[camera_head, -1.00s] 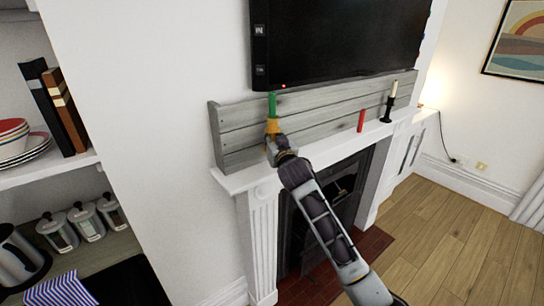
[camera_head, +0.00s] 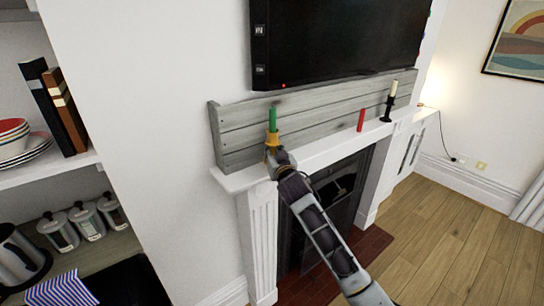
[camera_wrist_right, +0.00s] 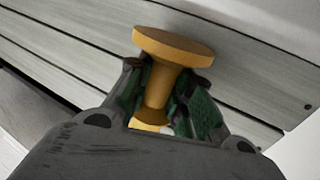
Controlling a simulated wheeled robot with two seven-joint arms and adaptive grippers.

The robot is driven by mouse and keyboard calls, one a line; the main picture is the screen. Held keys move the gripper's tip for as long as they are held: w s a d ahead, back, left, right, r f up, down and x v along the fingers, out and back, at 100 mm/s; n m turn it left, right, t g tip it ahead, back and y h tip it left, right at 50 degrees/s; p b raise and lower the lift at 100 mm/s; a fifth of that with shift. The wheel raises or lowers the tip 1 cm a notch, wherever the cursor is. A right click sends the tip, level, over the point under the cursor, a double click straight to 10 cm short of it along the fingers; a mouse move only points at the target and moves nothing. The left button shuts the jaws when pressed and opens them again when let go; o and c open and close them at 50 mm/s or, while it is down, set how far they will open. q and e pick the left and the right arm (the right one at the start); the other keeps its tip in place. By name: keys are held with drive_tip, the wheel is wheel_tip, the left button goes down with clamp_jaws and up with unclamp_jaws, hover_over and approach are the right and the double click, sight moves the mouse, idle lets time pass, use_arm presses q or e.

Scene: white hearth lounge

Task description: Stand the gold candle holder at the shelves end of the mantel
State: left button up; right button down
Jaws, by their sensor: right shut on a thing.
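The gold candle holder (camera_head: 272,138) carries a green candle (camera_head: 273,118) and is over the left part of the white mantel (camera_head: 325,149), the end nearer the shelves (camera_head: 60,168). My right gripper (camera_head: 277,155) is shut on the holder. In the right wrist view the gold holder (camera_wrist_right: 172,48) shows a wide round disc and a narrow stem between the fingers of the right gripper (camera_wrist_right: 168,100). I cannot tell whether the holder touches the mantel. My left gripper is not in view.
A grey plank panel (camera_head: 325,115) backs the mantel, with a television (camera_head: 340,40) above. A red candle (camera_head: 361,120) and a black holder with a pale candle (camera_head: 388,105) stand farther right. The mantel between is clear.

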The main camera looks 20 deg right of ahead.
drive_tip(key=shift+f, duration=0.5)
drive_tip(key=shift+w+f, duration=0.15)
drive_tip(key=shift+f, duration=0.25)
drive_tip(key=shift+a, duration=0.1)
drive_tip(key=shift+f, duration=0.15)
drive_tip(key=c, duration=1.3)
unclamp_jaws()
drive_tip(key=shift+f, duration=0.1)
